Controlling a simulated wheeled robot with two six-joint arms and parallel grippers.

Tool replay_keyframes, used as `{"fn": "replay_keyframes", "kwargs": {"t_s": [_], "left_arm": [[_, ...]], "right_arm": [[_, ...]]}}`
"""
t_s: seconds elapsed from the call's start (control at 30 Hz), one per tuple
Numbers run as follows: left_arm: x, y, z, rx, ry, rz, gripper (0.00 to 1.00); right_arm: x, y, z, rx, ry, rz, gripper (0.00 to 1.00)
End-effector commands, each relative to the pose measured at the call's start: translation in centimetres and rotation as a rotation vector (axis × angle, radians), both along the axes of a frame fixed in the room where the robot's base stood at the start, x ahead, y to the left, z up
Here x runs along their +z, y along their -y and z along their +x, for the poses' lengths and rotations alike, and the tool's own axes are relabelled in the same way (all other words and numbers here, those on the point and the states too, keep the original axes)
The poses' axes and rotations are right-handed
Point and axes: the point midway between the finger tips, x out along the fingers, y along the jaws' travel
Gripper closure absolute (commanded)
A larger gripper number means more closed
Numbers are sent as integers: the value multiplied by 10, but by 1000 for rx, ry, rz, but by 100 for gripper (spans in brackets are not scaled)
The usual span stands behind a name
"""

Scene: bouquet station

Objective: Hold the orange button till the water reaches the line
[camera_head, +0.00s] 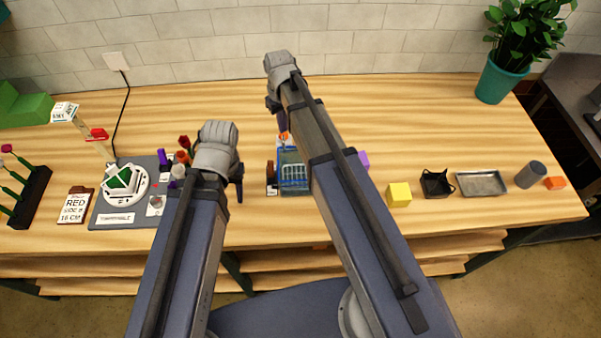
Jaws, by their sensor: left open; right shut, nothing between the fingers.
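A small orange patch (283,137), possibly the orange button, shows just above a blue-tinted clear container (292,180) at the middle of the table. My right arm covers the right side of both. The water level and the line cannot be made out. My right gripper (272,104) is beyond the container, near the back of the table, mostly hidden by its own wrist; it is shut and empty. Contact with the orange patch cannot be seen. My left gripper (239,185) is open and empty, left of the container, largely hidden behind its wrist.
A grey mat (107,207) with a white turntable (127,184) and several small coloured items lies at left. A yellow cube (398,194), black basket (436,183) and metal tray (481,183) sit right.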

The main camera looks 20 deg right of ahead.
Motion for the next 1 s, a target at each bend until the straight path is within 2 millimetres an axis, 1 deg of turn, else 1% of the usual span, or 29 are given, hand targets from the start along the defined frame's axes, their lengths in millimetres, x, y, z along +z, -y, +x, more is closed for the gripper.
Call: {"fn": "replay_keyframes", "kwargs": {"t_s": [0.43,1.0], "left_arm": [[-1,0,0,0,0,0,50],[-17,0,0,0,0,0,50]], "right_arm": [[-1,0,0,0,0,0,100],[-17,0,0,0,0,0,100]]}}
